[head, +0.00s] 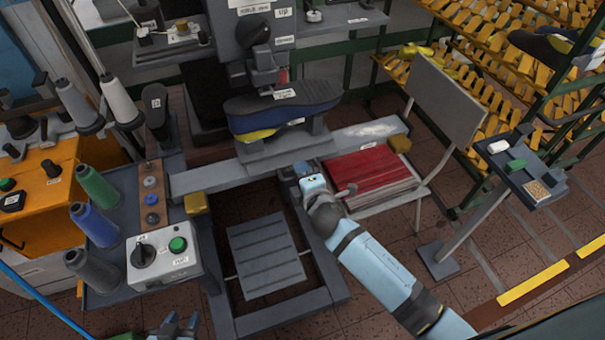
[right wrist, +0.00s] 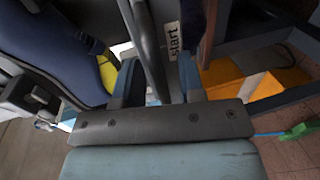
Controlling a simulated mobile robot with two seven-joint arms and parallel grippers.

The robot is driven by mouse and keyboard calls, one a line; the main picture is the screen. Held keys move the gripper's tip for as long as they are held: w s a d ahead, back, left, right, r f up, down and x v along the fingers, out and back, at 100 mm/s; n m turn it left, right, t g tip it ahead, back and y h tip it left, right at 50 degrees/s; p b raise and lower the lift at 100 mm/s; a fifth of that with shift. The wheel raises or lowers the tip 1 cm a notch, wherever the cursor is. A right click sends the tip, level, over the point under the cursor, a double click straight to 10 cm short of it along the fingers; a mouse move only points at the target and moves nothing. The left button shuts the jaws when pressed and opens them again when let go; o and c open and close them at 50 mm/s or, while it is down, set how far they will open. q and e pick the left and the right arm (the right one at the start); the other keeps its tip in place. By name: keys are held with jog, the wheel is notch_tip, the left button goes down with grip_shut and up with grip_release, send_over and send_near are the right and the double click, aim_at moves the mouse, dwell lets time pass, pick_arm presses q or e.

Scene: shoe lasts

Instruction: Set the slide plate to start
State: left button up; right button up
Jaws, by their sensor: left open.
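The slide plate (head: 285,150) is a grey plate on the pale rail (head: 222,174), near the rail's middle. It carries a blue and yellow shoe (head: 282,108). My right gripper (head: 300,172) is at the front edge of the plate, low beside the rail. In the right wrist view its two fingers (right wrist: 160,85) stand apart with a dark upright bar (right wrist: 148,45) between them; a gap shows at the bar's right. A label reading "start" (right wrist: 173,41) shows beyond. My left gripper (head: 176,325) is open and empty at the bottom edge, far from the plate.
Yellow blocks sit at the rail's left end (head: 196,203) and right end (head: 400,143). A control box (head: 163,253) with a black knob and green button stands at left, beside thread cones (head: 97,187). A red stack (head: 370,172) lies on the chair at right.

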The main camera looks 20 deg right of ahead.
jog(key=b+v, duration=0.1)
jog(key=v, duration=1.2)
jog(key=shift+s, duration=0.35)
jog(key=shift+r, duration=0.15)
jog(key=s+d+f+m+g+y+p, duration=0.1)
jog(key=s+f+m, duration=0.3)
jog(key=m, duration=0.4)
jog(key=s+d+f+m+g+p, duration=0.3)
jog(key=s+f+m+p, duration=0.1)
jog(key=s+m, duration=0.3)
jog(key=shift+s+m+g+y+p, duration=0.3)
jog(key=shift+m+y, duration=0.1)
jog(key=shift+m, duration=0.1)
